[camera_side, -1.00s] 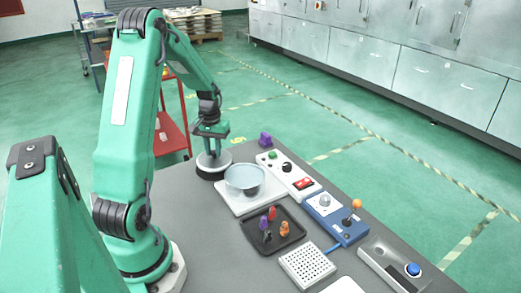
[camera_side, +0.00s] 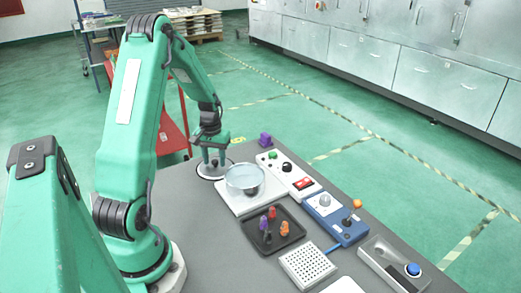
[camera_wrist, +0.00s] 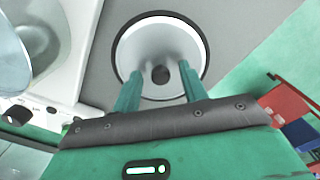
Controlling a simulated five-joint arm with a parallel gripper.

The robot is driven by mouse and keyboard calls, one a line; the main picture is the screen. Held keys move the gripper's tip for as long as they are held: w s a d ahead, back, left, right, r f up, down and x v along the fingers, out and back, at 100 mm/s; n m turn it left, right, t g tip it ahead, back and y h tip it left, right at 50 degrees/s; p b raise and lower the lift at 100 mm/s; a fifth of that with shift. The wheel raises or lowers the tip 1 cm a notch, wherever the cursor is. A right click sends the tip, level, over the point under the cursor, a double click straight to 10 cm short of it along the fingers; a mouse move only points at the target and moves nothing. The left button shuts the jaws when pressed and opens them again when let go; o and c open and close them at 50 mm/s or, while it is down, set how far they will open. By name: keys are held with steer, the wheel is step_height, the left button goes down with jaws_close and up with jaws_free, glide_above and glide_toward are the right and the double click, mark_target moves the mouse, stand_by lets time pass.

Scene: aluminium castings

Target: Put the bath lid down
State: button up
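The bath lid (camera_side: 204,173) is a pale round disc with a dark ring around its edge and a small dark knob in the middle. It lies flat at the far left part of the grey table, left of the bath. In the wrist view the lid (camera_wrist: 160,40) is below my gripper. My gripper (camera_wrist: 158,74) is open, with its two green fingers spread on either side of the knob and a gap on both sides. It also shows in the side view (camera_side: 212,160), low over the lid. The bath (camera_side: 245,180) is a clear round vessel on a white base.
Near the bath are a white control box (camera_side: 288,172), a purple block (camera_side: 265,140), a black tray (camera_side: 272,248) with small coloured pieces, and a blue box (camera_side: 335,220) with an orange-topped lever. A red cart (camera_side: 172,138) stands beyond the table edge.

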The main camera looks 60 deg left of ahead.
mark_target(216, 162)
steer(key=shift+r, duration=0.1)
step_height(216, 162, up, 12)
stand_by(0.9)
steer(key=shift+r, duration=0.1)
steer(key=shift+d, duration=0.1)
steer(key=d+r+m+t+y, duration=0.15)
steer(key=d+r, duration=0.25)
steer(key=d, duration=0.4)
steer(key=d+r+m+t+h, duration=0.1)
steer(key=d+r+m, duration=0.2)
steer(key=d+r, duration=0.35)
steer(key=s+d+m+t, duration=0.3)
steer(key=s+d, duration=0.5)
steer(key=d, duration=0.7)
steer(key=shift+s+d+m, duration=0.2)
steer(key=shift+d+m, duration=0.1)
steer(key=shift+m, duration=0.45)
